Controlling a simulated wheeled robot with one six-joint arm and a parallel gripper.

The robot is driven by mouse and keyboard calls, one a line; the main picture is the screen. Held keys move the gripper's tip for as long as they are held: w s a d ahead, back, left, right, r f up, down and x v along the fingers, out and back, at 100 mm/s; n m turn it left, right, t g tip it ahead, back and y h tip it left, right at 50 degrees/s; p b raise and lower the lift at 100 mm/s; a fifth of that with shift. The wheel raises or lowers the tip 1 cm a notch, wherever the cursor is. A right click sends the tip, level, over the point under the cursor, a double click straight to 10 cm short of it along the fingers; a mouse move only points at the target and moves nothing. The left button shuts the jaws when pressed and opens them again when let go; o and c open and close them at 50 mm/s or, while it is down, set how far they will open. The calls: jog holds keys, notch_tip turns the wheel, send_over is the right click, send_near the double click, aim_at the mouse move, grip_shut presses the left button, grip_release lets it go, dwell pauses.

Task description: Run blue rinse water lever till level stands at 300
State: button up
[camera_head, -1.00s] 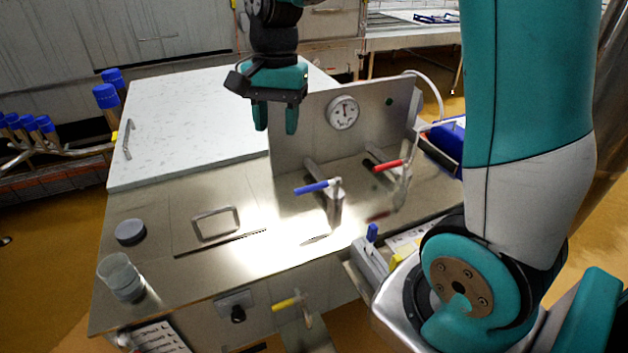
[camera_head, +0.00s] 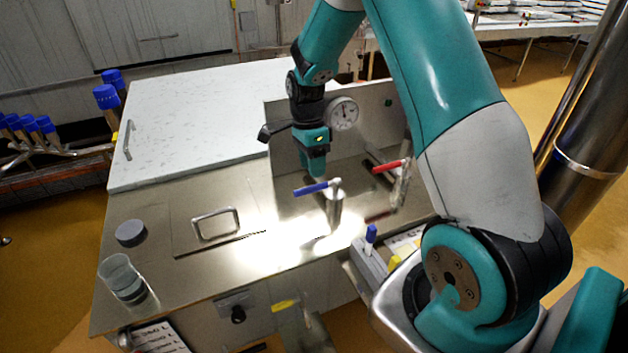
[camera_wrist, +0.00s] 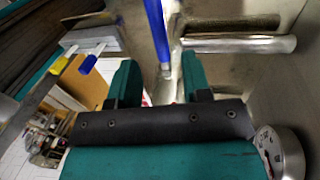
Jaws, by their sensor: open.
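The blue lever (camera_head: 316,188) sits on a metal tap on the steel worktop, its handle pointing left. My gripper (camera_head: 317,174) is open and empty just above and behind the blue handle, fingers pointing down. In the wrist view the blue lever (camera_wrist: 156,30) runs from the top edge down towards the gap between my open fingers (camera_wrist: 158,80); I cannot tell whether they touch it. A round dial gauge (camera_head: 343,114) is on the upright panel, its figures too small to read. It also shows in the wrist view (camera_wrist: 280,153).
The red lever (camera_head: 389,166) is close to the right. A yellow lever (camera_head: 285,306) is on the front face. A clear beaker (camera_head: 121,277) and a grey disc (camera_head: 131,233) stand at the left.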

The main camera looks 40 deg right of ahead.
jog(key=f, duration=0.3)
jog(key=s+f, duration=0.1)
jog(key=f, duration=0.1)
jog(key=shift+a, duration=0.15)
grip_shut()
